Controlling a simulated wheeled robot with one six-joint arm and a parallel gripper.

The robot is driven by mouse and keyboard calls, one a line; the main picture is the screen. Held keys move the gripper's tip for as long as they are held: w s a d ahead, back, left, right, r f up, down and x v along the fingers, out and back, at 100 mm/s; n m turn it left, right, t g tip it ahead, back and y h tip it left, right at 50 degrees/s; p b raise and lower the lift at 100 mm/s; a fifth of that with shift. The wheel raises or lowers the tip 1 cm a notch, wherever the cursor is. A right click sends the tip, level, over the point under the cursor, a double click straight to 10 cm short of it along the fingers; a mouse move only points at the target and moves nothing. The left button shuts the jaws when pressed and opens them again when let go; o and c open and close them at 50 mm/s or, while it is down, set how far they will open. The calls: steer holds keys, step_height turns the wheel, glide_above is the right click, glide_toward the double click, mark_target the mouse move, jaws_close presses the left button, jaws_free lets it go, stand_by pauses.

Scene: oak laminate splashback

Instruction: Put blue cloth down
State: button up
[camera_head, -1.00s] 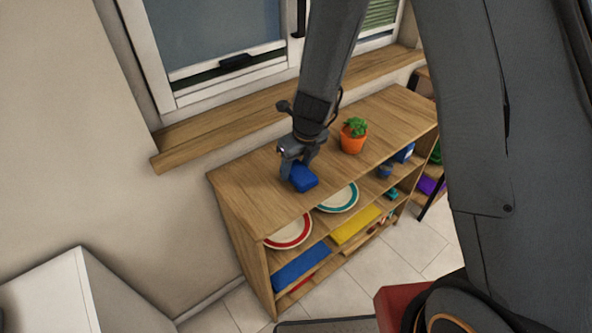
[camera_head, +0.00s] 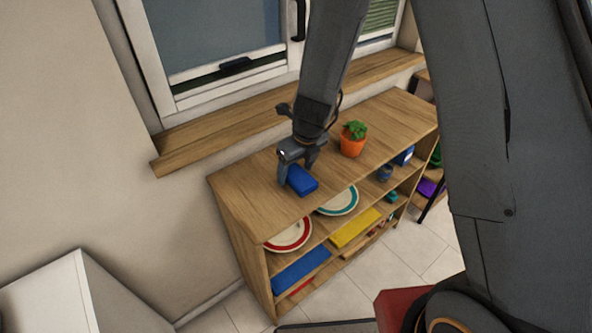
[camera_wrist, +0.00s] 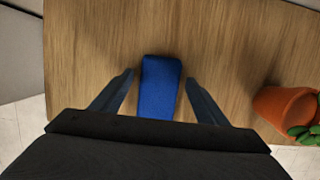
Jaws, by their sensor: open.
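The blue cloth (camera_head: 302,181) is a small folded block lying on the wooden top of the shelf unit (camera_head: 245,194). In the wrist view the blue cloth (camera_wrist: 160,85) lies between my two fingers, with a gap on each side. My gripper (camera_head: 298,177) is open just above and around the cloth, pointing down. In the wrist view the fingertips of my gripper (camera_wrist: 158,80) are spread apart, and the palm hides the near end of the cloth.
An orange pot with a green plant (camera_head: 352,138) stands on the shelf top to the right of my gripper. Plates (camera_head: 289,236) and coloured items fill the shelves below. A window sill (camera_head: 220,135) runs behind. The shelf top left of the cloth is clear.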

mark_target(302, 179)
steer(key=p+v, duration=0.3)
steer(key=v, duration=0.8)
steer(key=s+d+r+n, duration=0.4)
steer(key=s+d+n, duration=0.3)
steer(key=n, duration=0.7)
steer(key=s+d+r+n+h, duration=0.1)
steer(key=s+d+r+n, duration=0.3)
steer(key=n, duration=1.1)
steer(key=s+d, duration=0.2)
steer(key=d, duration=0.1)
steer(key=shift+s+h, duration=0.3)
steer(key=shift+s, duration=0.05)
steer(key=shift+f, duration=0.1)
steer(key=shift+g, duration=0.5)
step_height(302, 179, down, 5)
steer(key=b, duration=0.5)
steer(key=shift+f, duration=0.2)
